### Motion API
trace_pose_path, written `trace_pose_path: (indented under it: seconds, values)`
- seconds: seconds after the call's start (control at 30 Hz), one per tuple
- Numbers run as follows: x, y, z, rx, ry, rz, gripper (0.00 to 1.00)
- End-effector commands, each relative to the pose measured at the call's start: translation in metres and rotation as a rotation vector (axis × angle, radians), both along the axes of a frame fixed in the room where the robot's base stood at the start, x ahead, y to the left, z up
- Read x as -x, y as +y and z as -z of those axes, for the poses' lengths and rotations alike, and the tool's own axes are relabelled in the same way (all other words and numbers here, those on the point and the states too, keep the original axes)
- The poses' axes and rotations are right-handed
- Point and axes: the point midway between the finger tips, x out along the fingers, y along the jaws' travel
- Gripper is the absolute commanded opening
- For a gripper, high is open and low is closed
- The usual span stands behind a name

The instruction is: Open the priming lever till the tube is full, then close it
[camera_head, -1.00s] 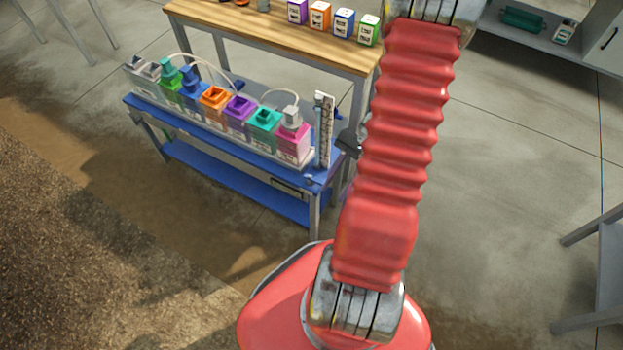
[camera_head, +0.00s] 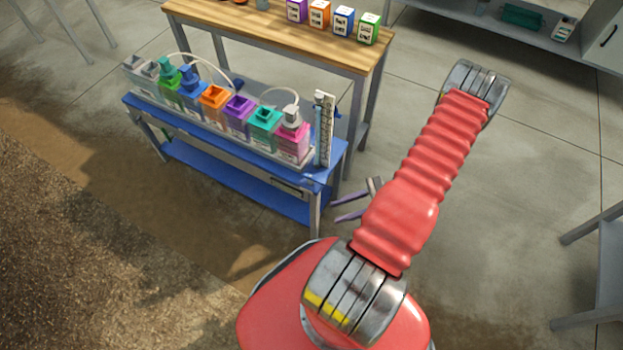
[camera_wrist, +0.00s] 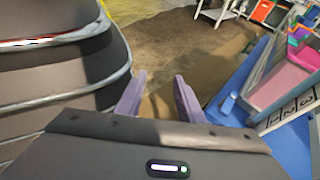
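The tube (camera_head: 324,128) stands upright against a scale at the right end of the blue bench. It looks pale blue in its lower part; the exact level is too small to read. I cannot make out the priming lever for sure in either view. My gripper (camera_head: 343,209) is below and right of the tube, beyond the bench's right end, touching nothing. In the wrist view my gripper (camera_wrist: 158,97) has its two purple-grey fingers apart with nothing between them. The blue bench (camera_wrist: 232,92) and a numbered scale (camera_wrist: 292,106) show to its right.
Several coloured tanks, among them a pink one (camera_head: 292,140), stand in a row on the blue bench (camera_head: 215,178). A wooden table (camera_head: 270,32) with several boxes stands behind. A grey bench (camera_head: 598,270) is at the right edge. The floor between is clear.

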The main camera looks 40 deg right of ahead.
Motion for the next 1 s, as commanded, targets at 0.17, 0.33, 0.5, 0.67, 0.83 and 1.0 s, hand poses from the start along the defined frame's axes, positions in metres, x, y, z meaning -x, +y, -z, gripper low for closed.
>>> trace_pose_path:
  seconds: [0.17, 0.33, 0.5, 0.67, 0.83, 1.0]
  values:
    - [0.001, -0.001, 0.029, -0.093, -0.015, 0.138, 0.34]
    - [-0.002, -0.006, 0.053, -0.172, -0.04, 0.272, 0.34]
    - [-0.008, -0.013, 0.073, -0.23, -0.068, 0.386, 0.34]
    - [-0.016, -0.024, 0.086, -0.268, -0.101, 0.477, 0.34]
    - [-0.032, -0.062, 0.085, -0.269, -0.173, 0.583, 0.34]
    - [-0.041, -0.088, 0.074, -0.273, -0.233, 0.651, 0.34]
